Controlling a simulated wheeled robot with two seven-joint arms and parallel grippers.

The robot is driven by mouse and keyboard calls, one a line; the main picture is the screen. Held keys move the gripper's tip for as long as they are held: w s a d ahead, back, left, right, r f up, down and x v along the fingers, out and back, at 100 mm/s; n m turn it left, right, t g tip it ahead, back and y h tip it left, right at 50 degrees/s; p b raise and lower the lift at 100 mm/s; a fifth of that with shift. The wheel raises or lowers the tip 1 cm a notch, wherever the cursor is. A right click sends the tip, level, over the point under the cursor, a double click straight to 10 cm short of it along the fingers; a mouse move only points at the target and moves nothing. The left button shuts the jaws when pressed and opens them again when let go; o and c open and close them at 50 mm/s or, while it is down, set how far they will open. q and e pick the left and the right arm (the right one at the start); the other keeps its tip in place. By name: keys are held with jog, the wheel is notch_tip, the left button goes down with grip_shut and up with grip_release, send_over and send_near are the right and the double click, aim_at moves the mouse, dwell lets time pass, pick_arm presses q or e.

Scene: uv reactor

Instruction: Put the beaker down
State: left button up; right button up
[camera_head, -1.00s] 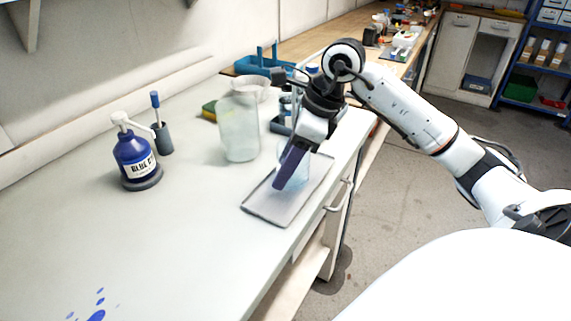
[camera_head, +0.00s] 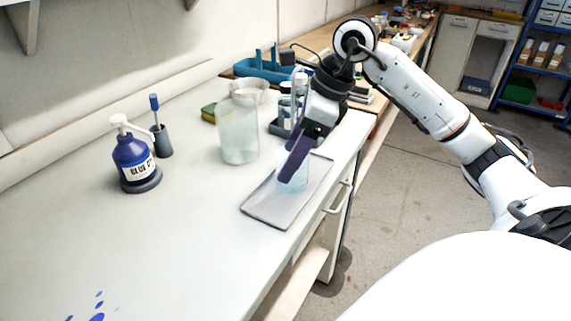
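The clear, faintly blue beaker (camera_head: 303,181) is upright at the grey tray (camera_head: 272,212), near the bench's front edge. Its base looks to be on the tray or very close to it. My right gripper (camera_head: 291,175) reaches down from behind with its dark purple fingers at the beaker. It appears shut on the beaker, with one finger covering part of the glass and the other finger hidden. My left gripper is not in view.
A large clear jar (camera_head: 239,136) stands left of the tray. A blue pump bottle (camera_head: 135,160) and a dark holder with a blue-handled tool (camera_head: 161,138) stand farther left. A rack (camera_head: 282,127) is behind. The front-left bench is mostly clear, with blue spots.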

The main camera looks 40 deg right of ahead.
jog(key=v, duration=0.8)
